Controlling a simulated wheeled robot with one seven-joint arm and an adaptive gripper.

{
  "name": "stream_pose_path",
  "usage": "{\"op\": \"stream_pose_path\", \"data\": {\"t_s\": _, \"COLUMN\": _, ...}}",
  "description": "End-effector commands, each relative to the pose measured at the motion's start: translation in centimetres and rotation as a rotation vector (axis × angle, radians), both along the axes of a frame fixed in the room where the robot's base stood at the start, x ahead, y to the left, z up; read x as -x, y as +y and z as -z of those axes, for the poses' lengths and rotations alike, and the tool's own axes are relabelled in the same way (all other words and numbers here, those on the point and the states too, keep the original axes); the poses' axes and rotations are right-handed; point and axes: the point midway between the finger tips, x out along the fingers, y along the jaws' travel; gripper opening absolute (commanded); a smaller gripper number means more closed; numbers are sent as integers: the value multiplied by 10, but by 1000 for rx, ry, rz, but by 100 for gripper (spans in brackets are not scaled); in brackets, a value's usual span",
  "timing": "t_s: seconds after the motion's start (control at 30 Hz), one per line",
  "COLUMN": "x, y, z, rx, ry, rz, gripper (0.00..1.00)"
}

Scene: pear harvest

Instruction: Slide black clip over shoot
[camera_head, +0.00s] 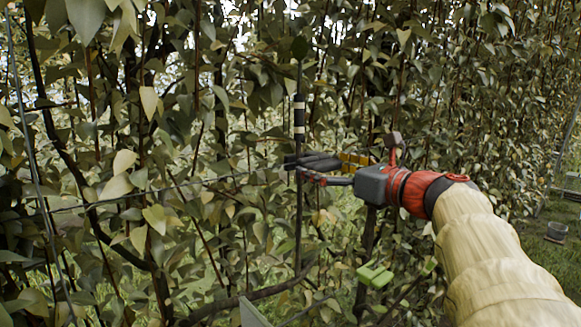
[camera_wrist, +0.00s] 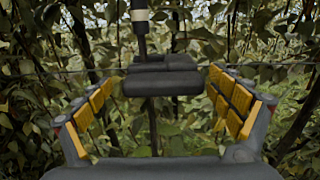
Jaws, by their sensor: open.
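The shoot (camera_head: 298,215) is a thin dark upright stem with black and pale bands (camera_head: 299,117) on its upper part. A pale band (camera_wrist: 139,15) also shows at the top of the wrist view. The black clip (camera_head: 318,161) is at the shoot, just below the bands. In the wrist view the black clip (camera_wrist: 162,80) lies between my spread yellow-padded fingers, with gaps on both sides. The shoot enters behind its top and reappears below it; I cannot tell whether the clip encloses it. My gripper (camera_head: 322,171) is open and reaches in from the right.
Dense leaves and branches surround the shoot. A thin trellis wire (camera_head: 120,199) crosses at about clip height. A light green clip-like piece (camera_head: 375,275) hangs lower right of the shoot. A dark slanting branch (camera_head: 240,302) lies below.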

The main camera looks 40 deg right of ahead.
Motion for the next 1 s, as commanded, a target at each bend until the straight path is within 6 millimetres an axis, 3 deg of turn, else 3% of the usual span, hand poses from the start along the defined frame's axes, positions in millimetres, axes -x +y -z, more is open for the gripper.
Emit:
{"op": "stream_pose_path", "data": {"t_s": 0.3, "x": 45, "y": -4, "z": 0, "rx": 1, "ry": 0, "rz": 3, "gripper": 92}}
{"op": "stream_pose_path", "data": {"t_s": 0.5, "x": 64, "y": -5, "z": 0, "rx": 1, "ry": 1, "rz": 1, "gripper": 92}}
{"op": "stream_pose_path", "data": {"t_s": 1.0, "x": 69, "y": -5, "z": 0, "rx": 0, "ry": 0, "rz": -2, "gripper": 92}}
